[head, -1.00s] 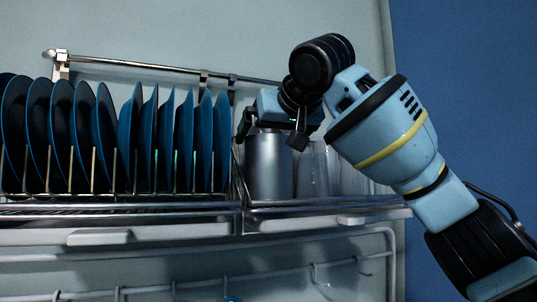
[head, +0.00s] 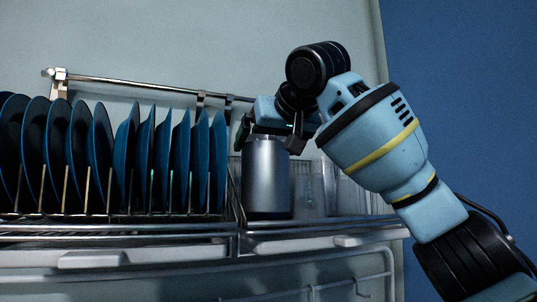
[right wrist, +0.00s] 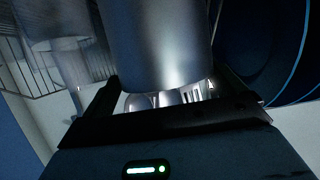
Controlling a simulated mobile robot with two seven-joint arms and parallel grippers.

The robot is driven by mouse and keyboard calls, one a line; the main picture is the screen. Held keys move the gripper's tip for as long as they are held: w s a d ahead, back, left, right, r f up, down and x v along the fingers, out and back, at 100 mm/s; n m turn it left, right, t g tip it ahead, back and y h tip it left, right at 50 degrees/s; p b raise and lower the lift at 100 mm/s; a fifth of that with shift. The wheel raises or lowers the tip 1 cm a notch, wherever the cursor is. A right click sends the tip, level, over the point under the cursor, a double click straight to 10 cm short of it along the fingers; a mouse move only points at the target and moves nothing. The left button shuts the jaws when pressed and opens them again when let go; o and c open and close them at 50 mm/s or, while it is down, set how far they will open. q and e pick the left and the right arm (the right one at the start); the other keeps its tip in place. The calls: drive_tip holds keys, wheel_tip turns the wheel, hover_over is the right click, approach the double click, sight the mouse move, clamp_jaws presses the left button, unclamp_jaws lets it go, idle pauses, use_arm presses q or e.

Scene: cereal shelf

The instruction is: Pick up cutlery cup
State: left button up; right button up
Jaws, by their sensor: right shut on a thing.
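The cutlery cup (head: 266,178) is a plain silver metal cylinder standing upright in the right-hand section of the dish rack. My right gripper (head: 268,130) reaches in from the right and is shut on the cup at its top rim. In the right wrist view the cup (right wrist: 160,45) fills the middle between the two dark fingers of the gripper (right wrist: 168,92). Pale, shiny shapes show just past its rim there, but I cannot tell clearly what they are. Whether the cup's base touches the rack is not clear. My left gripper is not in view.
A row of blue plates (head: 150,160) stands close to the left of the cup. Clear glasses (head: 312,185) stand close to its right. A metal rack rail (head: 130,228) runs in front. A wall bar (head: 130,84) lies behind. Open space is above.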

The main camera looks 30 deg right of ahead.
drive_tip(key=shift+r, duration=2.25)
drive_tip(key=s+a, duration=0.1)
drive_tip(key=s, duration=1.8)
drive_tip(key=shift+s, duration=0.35)
drive_tip(key=shift+a, duration=0.1)
drive_tip(key=shift+w, duration=0.1)
